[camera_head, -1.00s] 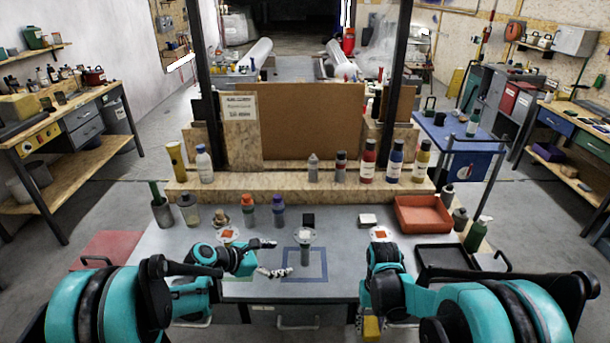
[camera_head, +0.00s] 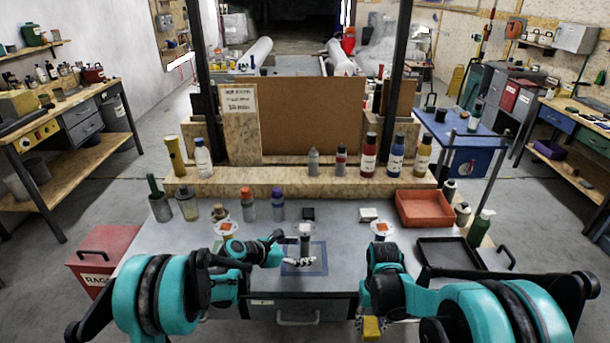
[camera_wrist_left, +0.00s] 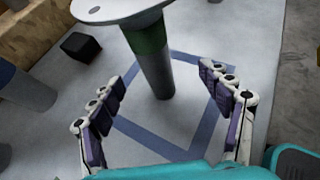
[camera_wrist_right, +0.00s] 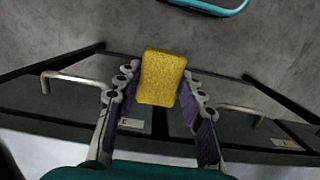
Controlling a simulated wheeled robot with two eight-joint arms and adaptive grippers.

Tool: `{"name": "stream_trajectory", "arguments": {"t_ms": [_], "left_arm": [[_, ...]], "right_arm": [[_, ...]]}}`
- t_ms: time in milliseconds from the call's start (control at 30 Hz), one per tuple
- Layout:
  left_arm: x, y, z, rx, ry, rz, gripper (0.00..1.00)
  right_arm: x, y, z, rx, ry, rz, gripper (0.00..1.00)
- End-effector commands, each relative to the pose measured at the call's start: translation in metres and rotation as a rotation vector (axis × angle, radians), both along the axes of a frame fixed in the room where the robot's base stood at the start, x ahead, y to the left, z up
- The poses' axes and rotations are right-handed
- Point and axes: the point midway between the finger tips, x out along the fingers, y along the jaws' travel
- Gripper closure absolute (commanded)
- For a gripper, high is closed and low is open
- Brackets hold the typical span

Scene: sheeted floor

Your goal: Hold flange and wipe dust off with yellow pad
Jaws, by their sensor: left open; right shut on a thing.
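A flange with a white disc on a grey stem (camera_head: 305,247) stands upright within a blue square outline on the bench. In the left wrist view, the flange's stem (camera_wrist_left: 153,70) has a dark green band under the disc, which is cut off at the top. My left gripper (camera_head: 287,250) is open, its fingers on either side of the stem, apparently not touching it; it also shows in the left wrist view (camera_wrist_left: 160,82). The yellow pad (camera_wrist_right: 162,78) is between the fingers of my right gripper (camera_wrist_right: 158,90), shut on it, low in front of the bench's front edge. The pad also shows in the head view (camera_head: 371,329).
Similar white discs with orange-red patches stand left (camera_head: 225,228) and right (camera_head: 382,230). A small black block (camera_head: 308,213) sits behind the flange. An orange tray (camera_head: 424,210) and a black tray (camera_head: 450,254) are at right. Several bottles line the back ledge.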

Motion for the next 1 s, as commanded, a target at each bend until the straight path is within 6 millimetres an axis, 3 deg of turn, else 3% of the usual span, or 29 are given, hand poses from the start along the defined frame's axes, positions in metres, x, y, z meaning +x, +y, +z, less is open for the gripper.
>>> {"name": "stream_trajectory", "arguments": {"t_ms": [433,467,733,1000], "left_arm": [[0.0046,-0.0064,-0.0037,0.000,0.000,0.001,0.22],[0.0046,-0.0064,-0.0037,0.000,0.000,0.001,0.27],[0.0044,-0.0063,-0.0038,0.001,-0.001,0.000,0.99],[0.0044,-0.0063,-0.0039,0.002,-0.001,0.000,1.00]], "right_arm": [[0.0001,0.0000,-0.0037,0.000,0.000,0.000,0.84],[0.0001,0.0000,-0.0037,0.000,0.000,0.000,0.84],[0.0000,0.0000,-0.0038,0.000,0.000,0.000,0.84],[0.0000,0.0000,-0.0038,0.000,0.000,0.000,0.84]]}}
